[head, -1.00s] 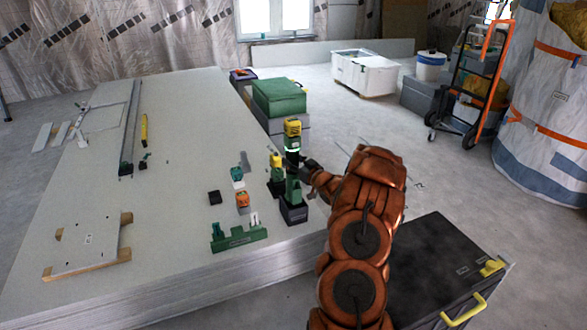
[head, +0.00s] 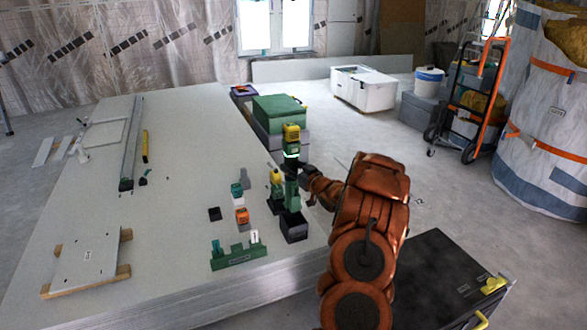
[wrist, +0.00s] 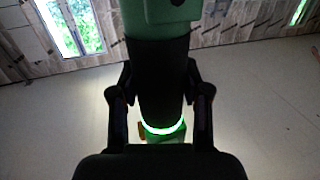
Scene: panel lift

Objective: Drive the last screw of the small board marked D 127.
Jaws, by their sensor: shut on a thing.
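My gripper (head: 300,174) is shut around the dark middle of a green power screwdriver (head: 291,190) with a yellow top and a lit green ring. In the wrist view the screwdriver (wrist: 162,80) stands upright between both fingers. Its lower end is at or just above the dark dock (head: 294,228) on the panel stack's edge; I cannot tell whether it is clear of it. A small pale board (head: 88,257) lies on wooden battens at the front left. It bears a small label, too small to read.
A second yellow-topped green tool (head: 276,180) stands close beside the held one. A green rack (head: 238,258), an orange-topped item (head: 242,215) and a black block (head: 215,214) lie nearby. A green box (head: 279,113) stands behind. The panel stack (head: 165,235) is clear between the rack and the board.

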